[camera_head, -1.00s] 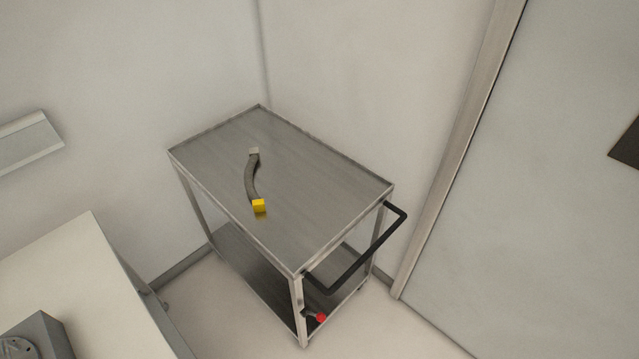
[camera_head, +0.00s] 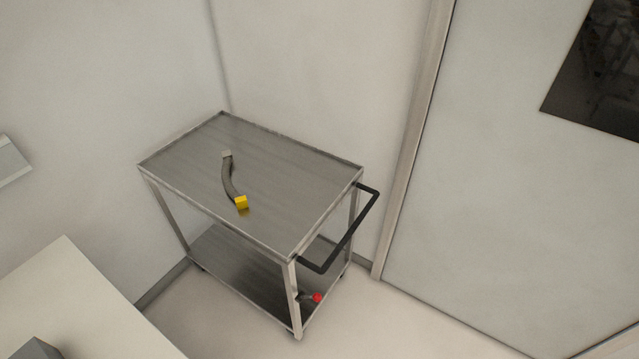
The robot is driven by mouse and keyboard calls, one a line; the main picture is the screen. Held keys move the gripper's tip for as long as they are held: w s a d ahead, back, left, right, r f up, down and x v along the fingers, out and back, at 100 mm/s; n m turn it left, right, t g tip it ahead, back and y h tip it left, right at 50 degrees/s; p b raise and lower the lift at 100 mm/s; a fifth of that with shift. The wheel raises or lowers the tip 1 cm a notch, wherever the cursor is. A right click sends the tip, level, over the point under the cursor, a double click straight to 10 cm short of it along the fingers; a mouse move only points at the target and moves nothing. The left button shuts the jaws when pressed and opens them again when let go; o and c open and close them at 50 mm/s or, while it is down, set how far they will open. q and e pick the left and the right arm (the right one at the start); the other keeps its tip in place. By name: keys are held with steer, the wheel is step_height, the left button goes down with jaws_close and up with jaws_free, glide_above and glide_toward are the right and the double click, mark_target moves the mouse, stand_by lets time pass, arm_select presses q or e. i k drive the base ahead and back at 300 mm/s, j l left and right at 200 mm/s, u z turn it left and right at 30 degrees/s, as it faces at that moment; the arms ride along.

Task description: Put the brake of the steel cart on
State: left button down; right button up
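The steel cart (camera_head: 290,195) stands in the corner of the room, with a flat top, a lower shelf (camera_head: 232,268) and a black push handle (camera_head: 347,236) on its right end. A small lever with a red knob (camera_head: 317,298) sticks out low near the cart's front right leg, below the handle; it looks like the brake. A grey curved hose with a yellow end (camera_head: 241,202) lies on the cart's top. Neither of my grippers is in view.
A white table (camera_head: 75,305) is at the lower left, with a grey object (camera_head: 40,349) at its edge. A door with a dark window (camera_head: 598,75) is on the right. The floor (camera_head: 390,325) in front of the handle end is clear.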

mark_target(317, 298)
steer(key=l+u, duration=0.45)
steer(key=l, duration=0.3)
steer(key=l+u, duration=0.45)
steer(key=l, duration=0.25)
steer(key=k, duration=0.05)
